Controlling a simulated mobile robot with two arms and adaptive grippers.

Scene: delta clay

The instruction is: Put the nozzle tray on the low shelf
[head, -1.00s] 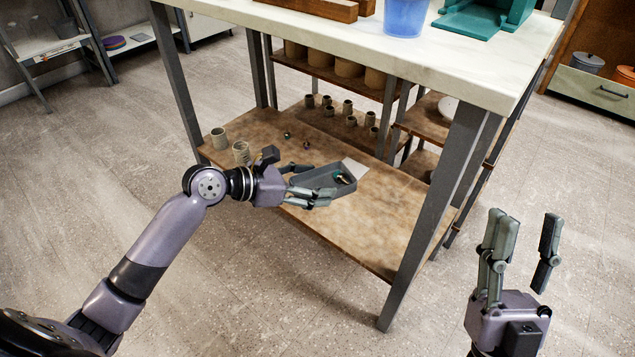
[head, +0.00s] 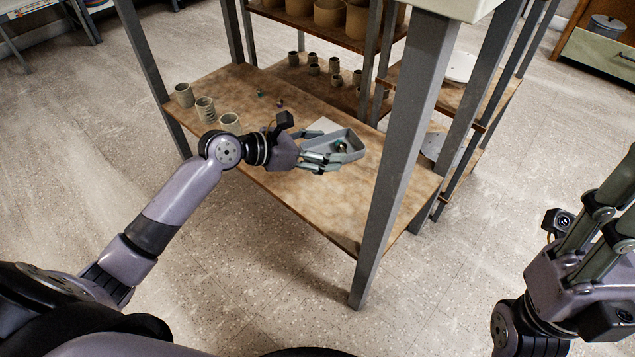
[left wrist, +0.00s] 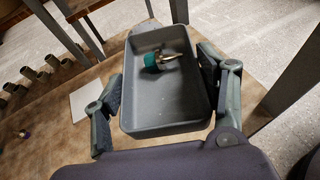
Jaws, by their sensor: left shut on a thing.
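The nozzle tray (head: 345,152) is a small grey open box with a nozzle (head: 342,146) in it. My left gripper (head: 328,157) is shut on the tray and holds it over the brown low shelf (head: 255,92). In the left wrist view the tray (left wrist: 165,110) sits between the two fingers (left wrist: 165,98), and the nozzle (left wrist: 158,60) has a teal base and a metal tip. I cannot tell whether the tray touches the shelf. My right gripper (head: 608,225) is at the right edge, its fingertips cut off by the frame.
A flat white square (head: 322,125) lies on the shelf beside the tray. Several clay cups (head: 205,108) stand along the shelf's left part, with small beads (head: 280,103) nearby. A grey table leg (head: 400,160) rises to the tray's right. The shelf's front right part is bare.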

